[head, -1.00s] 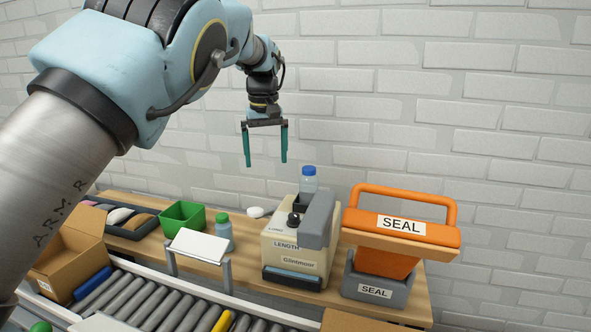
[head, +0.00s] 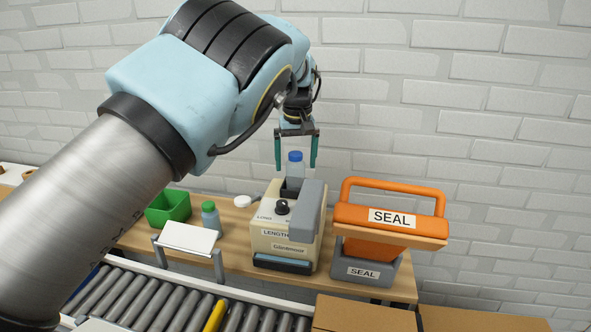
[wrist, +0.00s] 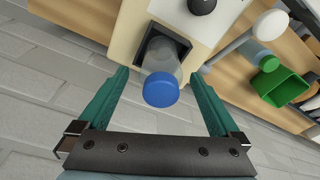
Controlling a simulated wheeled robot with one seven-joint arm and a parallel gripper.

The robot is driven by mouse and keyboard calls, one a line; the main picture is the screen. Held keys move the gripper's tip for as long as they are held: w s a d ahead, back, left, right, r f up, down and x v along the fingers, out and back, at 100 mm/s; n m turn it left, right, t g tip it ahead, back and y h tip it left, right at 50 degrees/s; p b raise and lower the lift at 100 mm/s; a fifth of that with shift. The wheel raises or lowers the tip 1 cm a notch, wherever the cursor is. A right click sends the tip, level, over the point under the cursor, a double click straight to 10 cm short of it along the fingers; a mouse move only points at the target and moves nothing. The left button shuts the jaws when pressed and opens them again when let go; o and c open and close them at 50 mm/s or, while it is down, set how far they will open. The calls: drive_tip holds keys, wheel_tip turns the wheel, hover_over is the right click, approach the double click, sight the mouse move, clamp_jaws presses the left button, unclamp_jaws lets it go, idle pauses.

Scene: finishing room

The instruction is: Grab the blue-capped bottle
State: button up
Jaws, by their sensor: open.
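The blue-capped bottle (head: 295,168) is clear and stands upright in the dark recess at the back of the beige labelled machine (head: 273,227). In the wrist view its round blue cap (wrist: 160,89) faces the camera, between the two fingers. My gripper (head: 296,167) is open, with its teal fingers hanging on either side of the bottle's upper part in the head view. In the wrist view the gripper (wrist: 160,74) shows a gap between each finger and the bottle. The bottle's lower part is hidden in the recess.
A green-capped bottle (head: 210,217) and a green bin (head: 168,208) stand left of the machine on the wooden bench. An orange-handled SEAL device (head: 390,215) stands close on the right. A roller conveyor (head: 150,300) runs in front, and a brick wall is behind.

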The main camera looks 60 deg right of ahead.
drive_tip(key=shift+w+f+p, duration=0.15)
drive_tip(key=shift+f+p, duration=0.2)
drive_tip(key=shift+f, duration=0.9)
drive_tip(key=shift+c, duration=0.3)
drive_tip(key=c, duration=1.4)
